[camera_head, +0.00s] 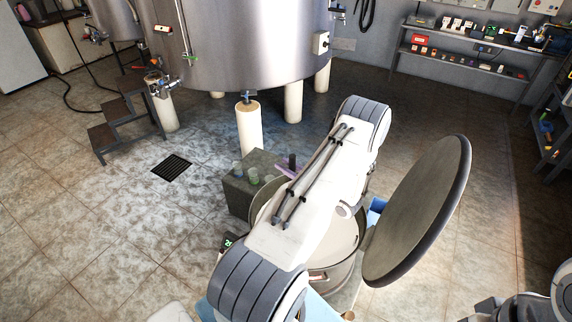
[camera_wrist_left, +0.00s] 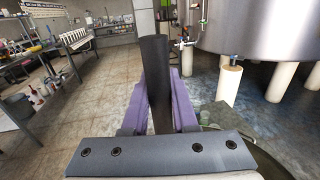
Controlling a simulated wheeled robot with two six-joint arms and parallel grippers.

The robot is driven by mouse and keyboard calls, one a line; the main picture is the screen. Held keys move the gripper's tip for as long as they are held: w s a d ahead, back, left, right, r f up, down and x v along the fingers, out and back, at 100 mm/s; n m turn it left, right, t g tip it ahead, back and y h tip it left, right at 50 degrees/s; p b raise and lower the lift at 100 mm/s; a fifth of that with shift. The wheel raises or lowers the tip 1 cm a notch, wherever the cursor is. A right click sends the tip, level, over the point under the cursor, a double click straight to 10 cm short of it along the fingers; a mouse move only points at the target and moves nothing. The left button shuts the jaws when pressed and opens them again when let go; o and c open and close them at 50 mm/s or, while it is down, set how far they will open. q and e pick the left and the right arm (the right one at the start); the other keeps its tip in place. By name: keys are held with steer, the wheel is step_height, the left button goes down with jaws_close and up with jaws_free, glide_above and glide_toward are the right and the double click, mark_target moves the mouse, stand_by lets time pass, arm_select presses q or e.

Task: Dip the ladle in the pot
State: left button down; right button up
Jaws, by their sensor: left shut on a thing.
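My left gripper (camera_head: 289,172) has purple fingers that show just left of my arm in the head view. In the left wrist view, the left gripper (camera_wrist_left: 160,95) is shut on a dark upright handle, which looks like the ladle's (camera_wrist_left: 155,62). The ladle's lower part is hidden. The large metal pot (camera_head: 343,272) stands below my arm, which covers much of its opening. What is inside the pot cannot be told. My right gripper is not in view; only a bit of that arm shows at the bottom right.
A big round lid (camera_head: 418,212) stands tilted at the pot's right side. A dark green block (camera_head: 236,196) with several small glasses is left of the pot. A steel tank (camera_head: 245,45) on pale legs and a step stool (camera_head: 112,128) are behind. Tiled floor to the left is free.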

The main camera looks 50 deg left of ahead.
arm_select(q)
steer(key=shift+f+b, duration=9.15)
steer(key=shift+f, duration=2)
steer(key=shift+r, duration=0.1)
